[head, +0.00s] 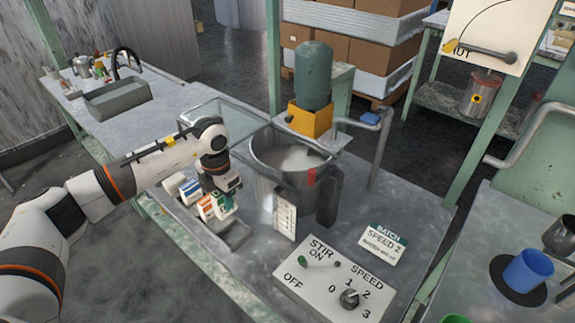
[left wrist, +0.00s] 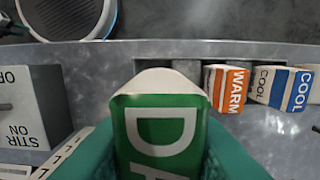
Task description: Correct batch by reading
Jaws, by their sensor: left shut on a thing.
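My left gripper (head: 228,188) is shut on a green and white carton (left wrist: 160,130), partly lettered "DA" in the left wrist view. An orange and white "WARM" carton (left wrist: 226,88) and two blue and white "COOL" cartons (left wrist: 268,84) (left wrist: 301,90) stand in a row beside it. The steel pot (head: 262,178) holds pale contents and stands right of the gripper. A white scale plate (head: 285,216) stands at its front. The control box (head: 318,283) has a STIR switch (head: 302,260) and a SPEED knob (head: 349,298); I cannot tell their settings. A batch card (head: 383,246) reads "SPEED 2".
A shallow metal tray (head: 243,238) lies below the gripper. A yellow-based green cylinder (head: 313,75) stands behind the pot. A blue-handled pipe (head: 384,145) rises behind right. A blue cup (head: 528,271) stands on the right bench. A sink (head: 118,98) is at back left.

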